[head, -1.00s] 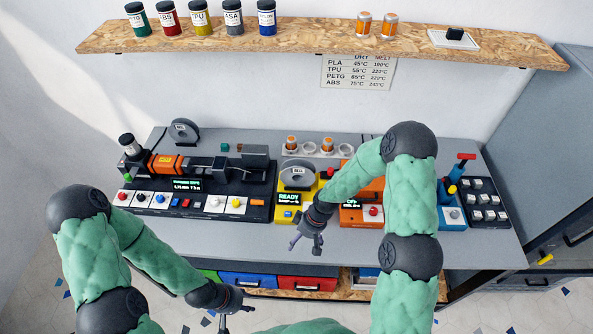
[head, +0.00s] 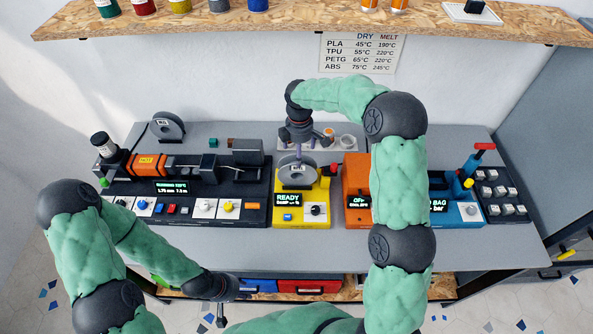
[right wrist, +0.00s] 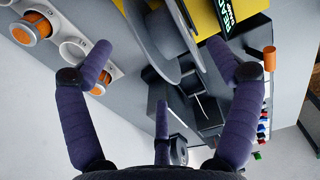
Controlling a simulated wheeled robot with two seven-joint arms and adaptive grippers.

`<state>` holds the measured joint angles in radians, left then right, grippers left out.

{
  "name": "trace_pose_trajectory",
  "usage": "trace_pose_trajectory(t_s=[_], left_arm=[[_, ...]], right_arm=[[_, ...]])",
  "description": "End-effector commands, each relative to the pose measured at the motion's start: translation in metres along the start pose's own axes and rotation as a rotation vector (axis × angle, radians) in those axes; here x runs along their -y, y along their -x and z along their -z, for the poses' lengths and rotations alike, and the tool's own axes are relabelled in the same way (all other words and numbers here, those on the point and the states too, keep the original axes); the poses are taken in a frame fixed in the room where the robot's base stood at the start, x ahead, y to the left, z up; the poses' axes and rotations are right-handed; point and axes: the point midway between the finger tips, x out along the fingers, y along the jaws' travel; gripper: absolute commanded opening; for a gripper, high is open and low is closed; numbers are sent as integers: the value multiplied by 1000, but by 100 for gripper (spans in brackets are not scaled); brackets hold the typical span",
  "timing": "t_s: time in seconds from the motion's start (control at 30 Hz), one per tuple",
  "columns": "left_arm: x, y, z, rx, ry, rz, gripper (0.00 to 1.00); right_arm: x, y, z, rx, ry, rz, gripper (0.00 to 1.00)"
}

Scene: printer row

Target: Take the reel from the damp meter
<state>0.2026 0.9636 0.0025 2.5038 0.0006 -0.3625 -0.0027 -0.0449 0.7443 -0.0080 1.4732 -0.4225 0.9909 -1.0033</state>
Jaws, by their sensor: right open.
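The grey reel (head: 298,175) stands upright on top of the yellow damp meter (head: 284,197), whose screen reads READY. My right gripper (head: 305,145) is just above and behind the reel, pointing down with its fingers spread. In the right wrist view the reel (right wrist: 168,42) lies between the open purple fingers (right wrist: 160,75), and I see no finger closed on it. The damp meter (right wrist: 200,18) shows behind it there. My left gripper (head: 222,305) hangs low in front of the table edge, away from the reel; its finger opening is unclear.
The dark extruder machine (head: 190,185) stands left of the damp meter, the orange dryer (head: 357,180) right of it. A white holder with orange-capped vials (right wrist: 72,50) is close beside the right gripper. Another reel (head: 166,127) stands at back left. A shelf (head: 300,26) overhangs the bench.

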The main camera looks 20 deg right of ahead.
Motion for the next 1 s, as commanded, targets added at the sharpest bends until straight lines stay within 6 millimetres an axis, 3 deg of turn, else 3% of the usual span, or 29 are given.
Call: trace_pose_trajectory(t_s=[0.13,0.47,0.73,1.0], left_arm=[[0,-1,0,0,0,0,40],[1,-2,0,-1,0,0,40],[1,-3,0,0,0,0,40],[1,-3,0,0,0,0,40]], right_arm=[[0,-21,0,1,-1,2,90],[2,-41,2,1,-1,3,90],[5,-78,5,1,-1,3,90],[4,-82,6,-1,-1,0,90]])
